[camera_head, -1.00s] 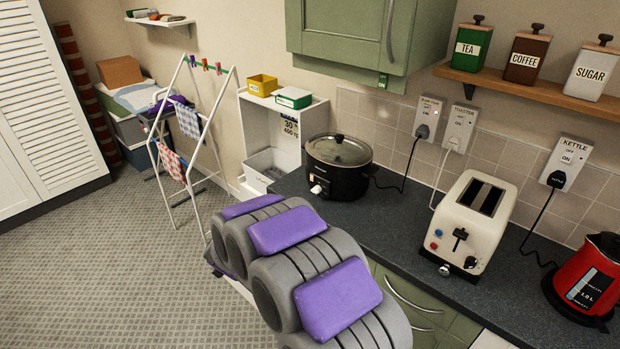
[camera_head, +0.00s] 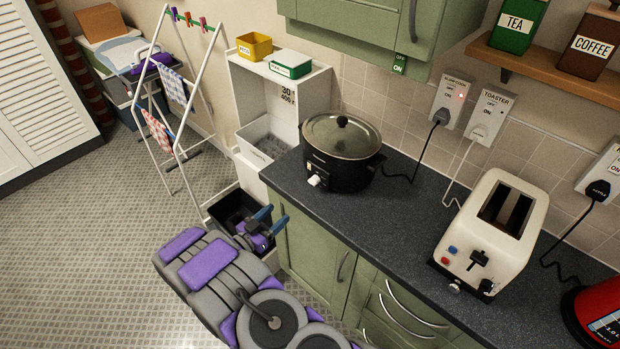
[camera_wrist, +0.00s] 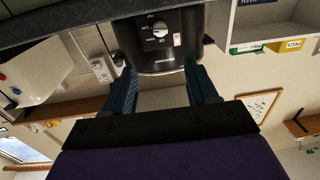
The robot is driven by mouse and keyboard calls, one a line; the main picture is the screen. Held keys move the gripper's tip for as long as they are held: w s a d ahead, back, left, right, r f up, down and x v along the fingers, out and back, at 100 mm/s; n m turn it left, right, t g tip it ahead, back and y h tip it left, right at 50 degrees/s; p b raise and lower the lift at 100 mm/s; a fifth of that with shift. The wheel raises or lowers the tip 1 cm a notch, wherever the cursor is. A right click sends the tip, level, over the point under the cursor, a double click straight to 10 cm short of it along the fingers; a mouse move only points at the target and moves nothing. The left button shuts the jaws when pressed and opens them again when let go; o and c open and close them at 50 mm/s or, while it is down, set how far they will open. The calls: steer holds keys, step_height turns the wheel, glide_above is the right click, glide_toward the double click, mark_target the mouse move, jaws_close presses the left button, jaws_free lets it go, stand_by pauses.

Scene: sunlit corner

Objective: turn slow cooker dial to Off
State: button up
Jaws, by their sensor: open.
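The black slow cooker (camera_head: 352,165) with a glass lid stands on the dark worktop near its left end. Its white dial (camera_head: 315,180) is low on the front. In the wrist view the slow cooker (camera_wrist: 133,42) appears upside down, with the dial (camera_wrist: 160,29) ahead of and between the fingers; the marking it points to is too small to read. My gripper (camera_head: 259,222) is open and empty, in front of and below the worktop's left end. Its two blue fingers also show in the wrist view (camera_wrist: 164,88), apart from the dial.
A cream toaster (camera_head: 490,235) and a red kettle (camera_head: 600,318) stand on the worktop (camera_head: 400,222) to the right. The slow cooker's cord runs to a wall socket (camera_head: 450,100). A white shelf unit (camera_head: 310,98) and a drying rack (camera_head: 180,150) stand left.

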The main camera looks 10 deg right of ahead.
mark_target(314, 181)
steer(key=b+x, duration=0.1)
steer(key=x, duration=1.3)
steer(key=shift+w+d+f+b, duration=0.15)
steer(key=shift+w+b, duration=0.05)
steer(key=shift+b, duration=0.1)
steer(key=shift+w+d, duration=0.25)
steer(key=shift+w, duration=0.3)
steer(key=shift+w+d, duration=0.2)
steer(key=shift+d, duration=0.6)
steer(key=shift+a, duration=0.4)
steer(key=c, duration=0.6)
steer(key=shift+d, duration=0.1)
steer(key=c, duration=0.4)
